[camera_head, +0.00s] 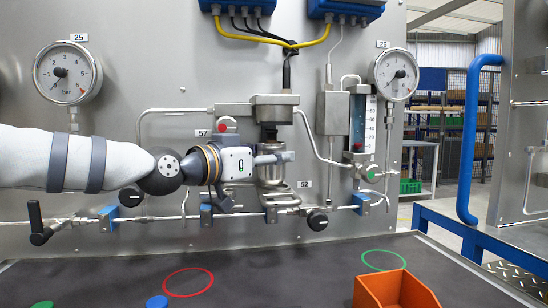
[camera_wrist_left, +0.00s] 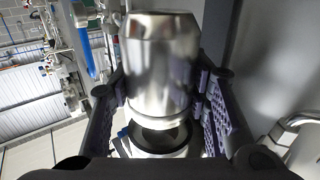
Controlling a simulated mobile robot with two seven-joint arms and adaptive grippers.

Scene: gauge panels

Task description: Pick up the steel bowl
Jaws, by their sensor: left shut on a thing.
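The steel bowl (camera_head: 272,174) is a shiny metal cylinder in front of the gauge panel, under the filter head (camera_head: 275,108). In the left wrist view the bowl (camera_wrist_left: 160,65) fills the middle, between the two dark finger pads. My left gripper (camera_head: 278,158) comes in from the left, and its fingers are closed around the bowl's sides. The fingers hide part of the bowl in the head view. I cannot tell whether the bowl is joined to the parts above it. My right gripper is not in view.
Pipes and a black-knobbed valve (camera_head: 317,220) run just below the bowl. A flow meter (camera_head: 362,125) and gauge (camera_head: 394,74) are to the right.

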